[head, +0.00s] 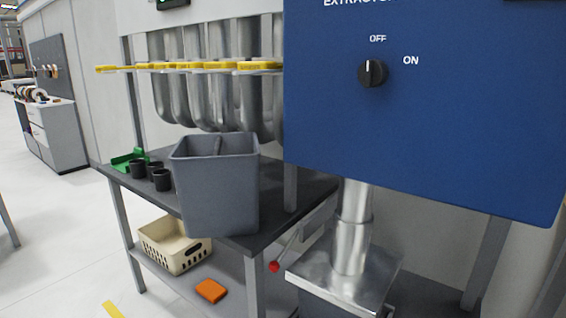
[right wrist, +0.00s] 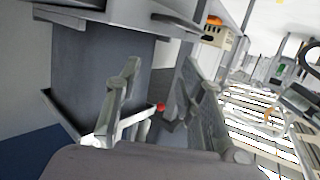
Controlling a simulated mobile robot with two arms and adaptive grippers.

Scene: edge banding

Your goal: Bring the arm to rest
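My right gripper (right wrist: 167,95) shows in the right wrist view with its two fingers spread apart. Nothing is visible held between them. A small red ball knob (right wrist: 160,107) appears in the gap behind the fingers; I cannot tell its distance from them. Neither gripper nor arm shows in the head view, and my left gripper is in no view. In the head view, a black rotary switch (head: 372,73) sits on a blue extractor box (head: 450,130) marked OFF and ON. Its pointer looks roughly upright, toward OFF.
A grey bin (head: 215,190) stands on the dark workbench (head: 285,205), beside black cups (head: 161,180) and a green item (head: 128,160). Below are a cream basket (head: 172,246) and an orange item (head: 211,290). A red-knobbed lever (head: 275,266) projects near the metal pedestal (head: 345,270). Floor is clear at left.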

